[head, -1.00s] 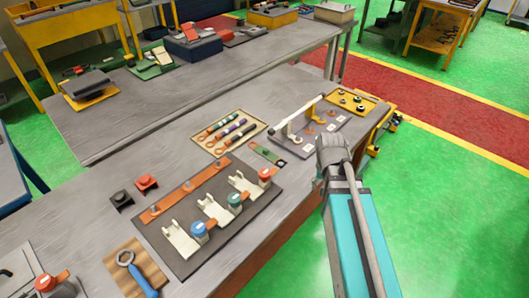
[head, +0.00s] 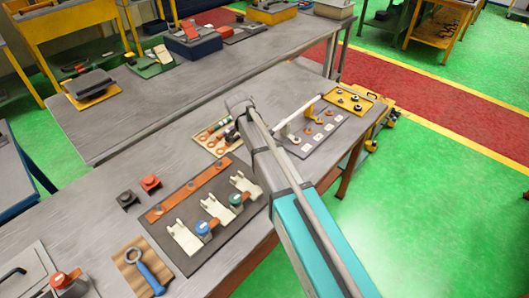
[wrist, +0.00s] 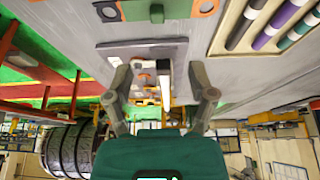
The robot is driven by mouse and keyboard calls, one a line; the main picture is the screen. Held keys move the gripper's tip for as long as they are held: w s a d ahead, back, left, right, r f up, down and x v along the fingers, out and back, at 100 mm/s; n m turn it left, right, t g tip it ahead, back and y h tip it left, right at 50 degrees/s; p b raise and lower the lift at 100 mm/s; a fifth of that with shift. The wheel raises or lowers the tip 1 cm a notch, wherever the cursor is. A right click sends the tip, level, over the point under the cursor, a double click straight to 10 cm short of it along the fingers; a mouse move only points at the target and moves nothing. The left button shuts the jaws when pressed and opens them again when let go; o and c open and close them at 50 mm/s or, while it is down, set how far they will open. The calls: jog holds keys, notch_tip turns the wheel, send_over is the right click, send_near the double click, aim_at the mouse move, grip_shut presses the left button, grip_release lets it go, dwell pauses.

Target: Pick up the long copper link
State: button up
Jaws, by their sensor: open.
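A long flat copper strip (head: 188,190) with several studs lies along the back of a dark mat on the near bench. A beige tray (head: 207,143) behind it holds copper-ended pieces and is partly covered by my arm. In the wrist view, coloured rods (wrist: 267,28) lie in this tray at upper right. A green piece (wrist: 150,11) with copper ends with holes lies at the top edge. I cannot tell for certain which is the long copper link. My gripper (wrist: 160,68) is open and empty, with its fingers apart above the bench. My arm hides its fingers in the head view.
On the dark mat (head: 190,260) stand white holders with blue and green caps. A grey plate (head: 318,142) with a raised white bar and a yellow tray (head: 366,103) are at the right end. Black and red blocks (head: 150,183) sit at left.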

dwell(0.3)
jog(key=b+x, duration=0.7)
jog(key=x, duration=0.1)
jog(key=shift+f, duration=0.1)
jog(key=shift+w+d+f+b, duration=0.15)
jog(key=shift+f+b, duration=0.05)
jog(key=shift+b, duration=0.3)
jog(key=shift+f, duration=0.1)
jog(key=shift+b+x, duration=2.35)
jog(key=shift+x, duration=0.2)
jog(key=shift+d, duration=0.2)
jog(key=shift+c, duration=0.2)
grip_shut()
